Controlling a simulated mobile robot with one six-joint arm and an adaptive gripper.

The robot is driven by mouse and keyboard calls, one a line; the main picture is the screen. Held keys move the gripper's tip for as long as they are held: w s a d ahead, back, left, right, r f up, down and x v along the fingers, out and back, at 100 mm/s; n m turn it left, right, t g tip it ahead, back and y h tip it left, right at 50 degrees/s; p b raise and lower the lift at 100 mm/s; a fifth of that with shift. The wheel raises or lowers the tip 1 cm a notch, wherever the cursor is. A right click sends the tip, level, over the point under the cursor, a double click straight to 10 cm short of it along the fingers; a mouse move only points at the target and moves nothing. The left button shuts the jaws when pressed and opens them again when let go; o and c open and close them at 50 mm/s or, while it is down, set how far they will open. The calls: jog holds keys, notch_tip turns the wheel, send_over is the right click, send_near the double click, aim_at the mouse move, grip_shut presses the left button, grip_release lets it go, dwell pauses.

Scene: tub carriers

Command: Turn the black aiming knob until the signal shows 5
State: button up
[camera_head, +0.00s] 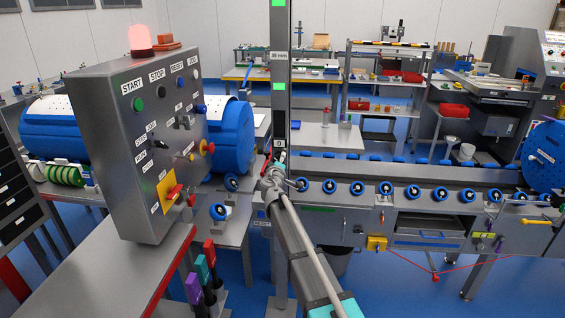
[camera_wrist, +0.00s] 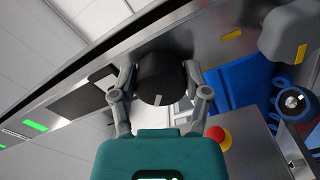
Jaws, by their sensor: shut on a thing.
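The black knob (camera_wrist: 158,76) sits on a grey metal post in the wrist view, with a small pale mark on its near face. My gripper (camera_wrist: 161,72) has one finger on each side of the knob and is shut on it. In the head view my gripper (camera_head: 274,170) is at the lower part of the tall grey post (camera_head: 288,110), and the knob is hidden there. A small display (camera_head: 279,144) on the post, just above my gripper, seems to show 0, but it is too small to be sure. Green patches and a mm label are higher up the post.
A grey control box (camera_head: 150,135) with buttons, a yellow-backed red switch and a lit red lamp (camera_head: 139,37) stands at left. A blue drum (camera_head: 52,125) is behind it. A conveyor bench with a row of blue-rimmed rollers (camera_head: 357,188) runs right of the post.

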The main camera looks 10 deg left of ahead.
jog(key=shift+w+a, duration=0.1)
jog(key=o, duration=1.1)
jog(key=shift+o, duration=0.2)
jog(key=s, duration=1.2)
jog(key=shift+a, duration=0.2)
